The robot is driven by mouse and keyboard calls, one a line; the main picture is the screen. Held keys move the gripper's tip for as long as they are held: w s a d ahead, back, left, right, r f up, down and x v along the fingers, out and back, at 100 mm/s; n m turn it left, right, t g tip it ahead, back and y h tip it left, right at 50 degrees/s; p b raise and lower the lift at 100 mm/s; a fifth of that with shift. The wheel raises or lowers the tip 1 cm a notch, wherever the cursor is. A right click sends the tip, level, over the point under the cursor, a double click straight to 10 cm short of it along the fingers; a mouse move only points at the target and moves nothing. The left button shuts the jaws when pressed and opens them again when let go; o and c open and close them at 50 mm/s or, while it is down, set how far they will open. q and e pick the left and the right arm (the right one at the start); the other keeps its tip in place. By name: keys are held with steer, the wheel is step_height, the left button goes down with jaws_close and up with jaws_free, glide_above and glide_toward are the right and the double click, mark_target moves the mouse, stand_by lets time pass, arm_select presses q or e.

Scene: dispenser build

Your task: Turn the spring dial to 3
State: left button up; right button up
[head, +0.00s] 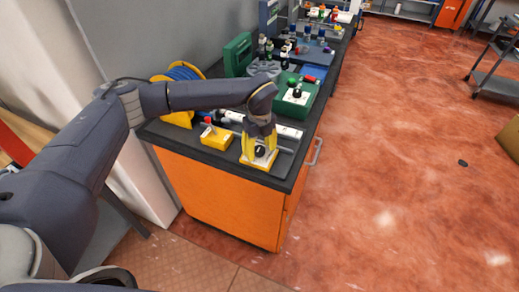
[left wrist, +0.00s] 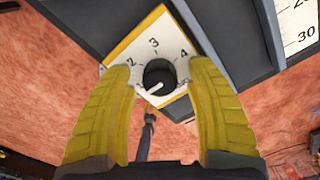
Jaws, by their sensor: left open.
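The spring dial is a black round knob (left wrist: 159,76) on a white plate with a yellow edge (left wrist: 126,45). In the left wrist view the numbers 2, 3 and 4 show around it, and the knob's white mark points down and to the left, away from 3. In the head view the dial box (head: 259,161) sits near the front edge of the black worktop. My left gripper (head: 260,148) is above the dial, its yellow fingers open on either side of the knob (left wrist: 160,112), with visible gaps. The fingers partly cover the plate. My right gripper is not in view.
A green box with a black knob (head: 296,95) and a blue cable reel (head: 182,73) are behind. The orange cabinet (head: 220,200) has its worktop edge close to the dial.

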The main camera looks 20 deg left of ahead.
arm_select(q)
steer(key=shift+f, duration=0.1)
jaws_close()
stand_by(0.5)
